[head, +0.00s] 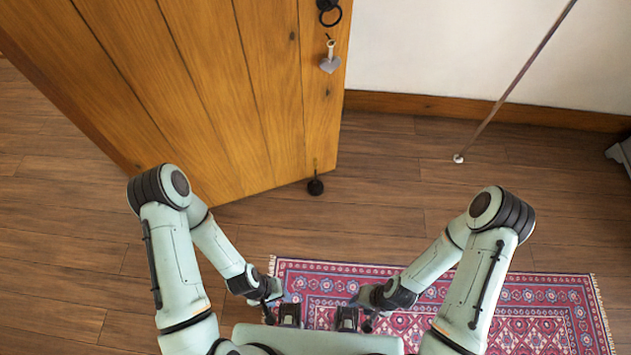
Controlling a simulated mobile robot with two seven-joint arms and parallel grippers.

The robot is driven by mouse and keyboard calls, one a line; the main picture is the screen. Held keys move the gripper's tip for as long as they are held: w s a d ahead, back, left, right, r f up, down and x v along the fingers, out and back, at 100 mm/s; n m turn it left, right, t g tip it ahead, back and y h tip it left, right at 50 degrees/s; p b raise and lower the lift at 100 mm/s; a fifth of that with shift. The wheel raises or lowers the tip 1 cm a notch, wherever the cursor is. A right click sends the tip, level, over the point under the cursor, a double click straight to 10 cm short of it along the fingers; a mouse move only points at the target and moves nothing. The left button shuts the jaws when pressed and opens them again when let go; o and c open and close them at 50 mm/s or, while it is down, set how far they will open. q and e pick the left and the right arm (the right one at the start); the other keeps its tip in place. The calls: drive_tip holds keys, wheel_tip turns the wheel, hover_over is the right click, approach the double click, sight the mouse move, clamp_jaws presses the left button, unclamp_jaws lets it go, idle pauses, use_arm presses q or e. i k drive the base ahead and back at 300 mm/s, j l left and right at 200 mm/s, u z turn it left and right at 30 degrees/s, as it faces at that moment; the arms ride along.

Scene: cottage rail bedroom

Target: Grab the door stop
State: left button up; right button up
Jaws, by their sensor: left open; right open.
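A small black door stop (315,186) with a rounded end and a thin dark stem stands at the lower corner of the wooden door (225,95), by the floor. Whether it is fixed to the door or only touches it, I cannot tell. My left gripper (279,312) is open and empty, low in the head view over the rug's left part. My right gripper (358,318) is open and empty, to the right of the left one. Both grippers are well short of the door stop, nearer to my body.
A red patterned rug (520,310) lies on the dark plank floor (380,210) at the front right. A heart-shaped tag (330,62) hangs from the door's key. A slanted thin pole (515,82) meets the floor to the right. Floor around the stop's right is clear.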

sight(314, 187)
drive_tip(key=i+u, duration=0.35)
drive_tip(key=i+l+u, duration=0.1)
drive_tip(key=i+u, duration=0.25)
drive_tip(key=i, duration=0.2)
drive_tip(key=i+l+u, duration=0.2)
drive_tip(key=i+u, duration=0.15)
drive_tip(key=i, duration=0.1)
